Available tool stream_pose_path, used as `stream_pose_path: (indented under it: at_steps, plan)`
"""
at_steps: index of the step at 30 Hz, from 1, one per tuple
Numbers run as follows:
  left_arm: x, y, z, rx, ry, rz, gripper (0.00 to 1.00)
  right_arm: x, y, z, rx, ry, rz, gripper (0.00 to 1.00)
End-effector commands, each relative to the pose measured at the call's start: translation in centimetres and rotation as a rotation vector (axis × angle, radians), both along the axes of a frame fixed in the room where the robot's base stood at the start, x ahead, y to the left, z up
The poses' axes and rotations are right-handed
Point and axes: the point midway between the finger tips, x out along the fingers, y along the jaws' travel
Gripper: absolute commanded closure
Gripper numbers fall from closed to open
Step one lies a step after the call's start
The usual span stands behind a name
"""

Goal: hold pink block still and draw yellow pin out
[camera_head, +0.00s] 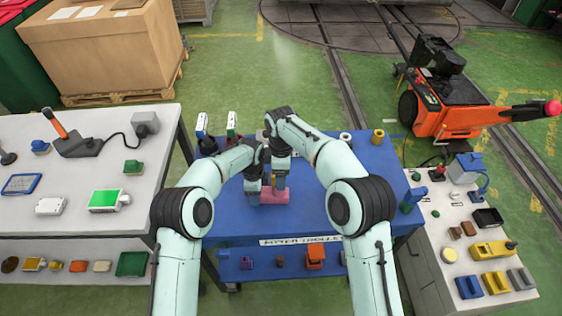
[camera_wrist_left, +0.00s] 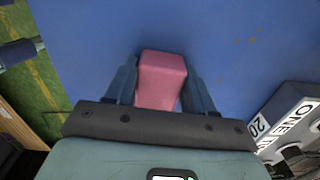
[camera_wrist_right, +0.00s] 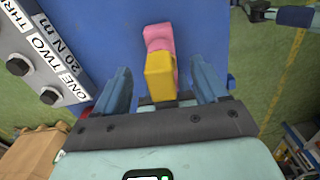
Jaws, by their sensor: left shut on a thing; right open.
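The pink block (camera_head: 268,197) lies on the blue table top near its front edge. My left gripper (camera_head: 254,188) is shut on it; in the left wrist view the block (camera_wrist_left: 161,80) sits between the two fingers. The yellow pin (camera_wrist_right: 159,76) shows in the right wrist view, close to the camera, with part of the pink block (camera_wrist_right: 158,38) behind it. My right gripper (camera_head: 279,186) is open above the block, its fingers standing apart on either side of the pin. How deep the pin sits in the block is hidden.
The blue table (camera_head: 222,215) has clear room left and right of the arms. At its back stand a yellow spool-like part (camera_head: 377,137) and a white ring (camera_head: 345,137). A label stand (camera_wrist_right: 45,60) shows in the right wrist view. White benches flank the table.

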Motion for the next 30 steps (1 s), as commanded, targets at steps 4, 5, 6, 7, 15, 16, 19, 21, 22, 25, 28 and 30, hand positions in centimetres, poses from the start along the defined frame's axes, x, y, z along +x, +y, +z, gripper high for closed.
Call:
stream_pose_path:
  at_steps: [4, 5, 6, 7, 15, 16, 19, 21, 22, 25, 28, 30]
  plan:
    - [0.1, 0.0, 0.1, -0.001, -0.003, 0.000, 1.00, 0.0, 0.0, -2.0, -0.001, 0.001, 0.000, 0.28]
    - [0.1, 0.0, 0.1, -0.001, -0.003, 0.000, 1.00, 0.0, 0.0, -2.2, -0.001, 0.001, 0.000, 0.28]
    - [0.1, 0.0, 0.1, -0.001, -0.003, 0.000, 1.00, 0.0, 0.0, -2.5, -0.001, 0.001, 0.000, 0.28]
    - [0.1, 0.0, 0.1, -0.001, -0.003, 0.000, 1.00, 0.0, 0.0, -2.6, 0.000, 0.000, 0.000, 0.28]
    - [0.1, 0.0, 0.1, -0.001, -0.003, 0.000, 1.00, 0.0, 0.0, -3.0, 0.001, -0.001, -0.001, 0.28]
    - [0.1, 0.0, 0.1, -0.001, -0.003, 0.000, 1.00, 0.0, 0.0, -3.0, 0.001, -0.001, -0.001, 0.28]
    - [0.1, 0.0, 0.1, -0.001, -0.003, 0.000, 1.00, 0.0, 0.0, -3.0, 0.001, -0.001, -0.001, 0.44]
    - [0.1, 0.0, 0.1, -0.001, -0.003, 0.000, 1.00, 0.0, 0.0, -3.0, 0.001, -0.001, -0.001, 0.67]
    - [0.1, 0.0, 0.1, -0.001, -0.003, 0.000, 1.00, 0.0, 0.0, -3.0, 0.001, -0.001, -0.001, 0.77]
    - [0.1, 0.0, 0.1, -0.001, -0.003, 0.000, 1.00, 0.0, 0.0, -3.0, 0.001, -0.001, -0.001, 0.61]
    - [0.1, 0.0, 0.1, -0.001, -0.003, 0.000, 1.00, 0.0, 0.0, -3.0, 0.001, -0.001, 0.000, 0.94]
    - [0.1, 0.0, 0.1, -0.001, -0.003, 0.000, 1.00, 0.1, 0.0, -2.9, 0.002, -0.002, 0.000, 0.94]
